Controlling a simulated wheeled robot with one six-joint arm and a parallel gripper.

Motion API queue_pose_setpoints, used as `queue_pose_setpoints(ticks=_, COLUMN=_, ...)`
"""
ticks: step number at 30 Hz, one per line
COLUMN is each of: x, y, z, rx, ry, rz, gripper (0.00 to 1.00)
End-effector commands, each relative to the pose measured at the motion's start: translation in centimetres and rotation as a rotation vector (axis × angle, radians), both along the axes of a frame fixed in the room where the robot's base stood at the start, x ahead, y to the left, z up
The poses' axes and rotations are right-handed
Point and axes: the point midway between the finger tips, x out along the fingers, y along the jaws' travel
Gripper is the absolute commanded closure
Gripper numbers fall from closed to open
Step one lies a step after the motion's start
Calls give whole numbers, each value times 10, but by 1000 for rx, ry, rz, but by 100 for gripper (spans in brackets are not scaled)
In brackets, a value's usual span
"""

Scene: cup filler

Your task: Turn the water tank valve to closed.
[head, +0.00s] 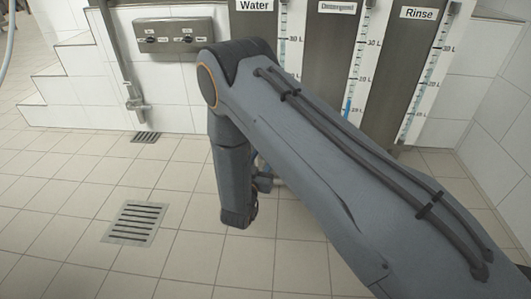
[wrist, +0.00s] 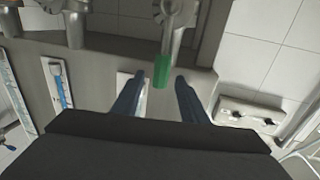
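The water tank (head: 252,28) stands at the back, labelled "Water", with a level gauge (head: 291,42) on its right edge. My arm hides its lower part and its valve in the head view. In the wrist view, a metal valve (wrist: 174,18) with a green handle (wrist: 162,72) hangs from the tank. My gripper (wrist: 160,77) is open, with one dark blue finger on each side of the green handle. Small gaps show between the handle and both fingers. The gripper's fingers are hidden or unclear in the head view.
A second metal valve (wrist: 75,22) shows in the wrist view. The tiled floor is clear.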

Motion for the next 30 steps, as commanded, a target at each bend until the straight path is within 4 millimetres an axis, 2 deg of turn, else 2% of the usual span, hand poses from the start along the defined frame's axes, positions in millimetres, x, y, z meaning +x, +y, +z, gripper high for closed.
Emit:
queue_pose_setpoints(ticks=1, x=9, y=-2, z=-2, rx=3, ry=-2, rz=-1, gripper=61)
queue_pose_setpoints(ticks=6, x=27, y=-6, z=-1, rx=1, ry=0, rz=0, gripper=61)
queue_pose_setpoints(ticks=17, x=34, y=-8, z=0, rx=1, ry=1, rz=1, gripper=61)
queue_pose_setpoints(ticks=18, x=34, y=-8, z=0, rx=1, ry=1, rz=1, gripper=62)
queue_pose_setpoints(ticks=25, x=33, y=-8, z=0, rx=1, ry=1, rz=1, gripper=100)
queue_pose_setpoints(ticks=30, x=33, y=-7, z=0, rx=1, ry=1, rz=1, gripper=100)
